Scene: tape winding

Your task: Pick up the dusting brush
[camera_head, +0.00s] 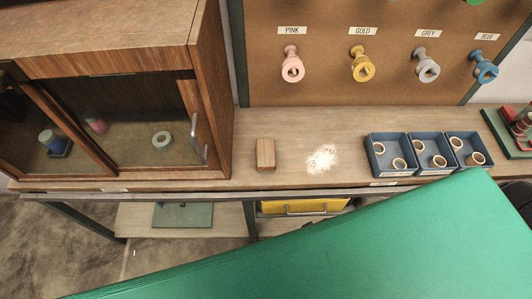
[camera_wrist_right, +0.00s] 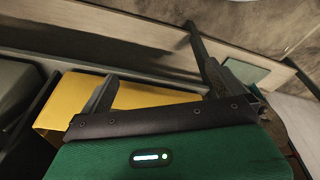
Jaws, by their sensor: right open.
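A small brown wooden block (camera_head: 265,154) stands on the wooden counter (camera_head: 245,120), left of a patch of white powder (camera_head: 322,159). It looks like the dusting brush, but I cannot make out bristles. My right gripper (camera_wrist_right: 151,52) shows in the wrist view with its two dark fingers spread wide and nothing between them. It is near the yellow bin (camera_wrist_right: 85,95) under the counter, away from the block. The right gripper's fingers do not show in the head view. My left gripper is in neither view.
A wooden cabinet (camera_head: 212,90) with glass doors stands left of the block. Blue trays (camera_head: 388,137) holding pale rings stand right of the powder. Coloured spools, such as a pink one (camera_head: 291,66), hang on the pegboard (camera_head: 320,95). The counter around the block is clear.

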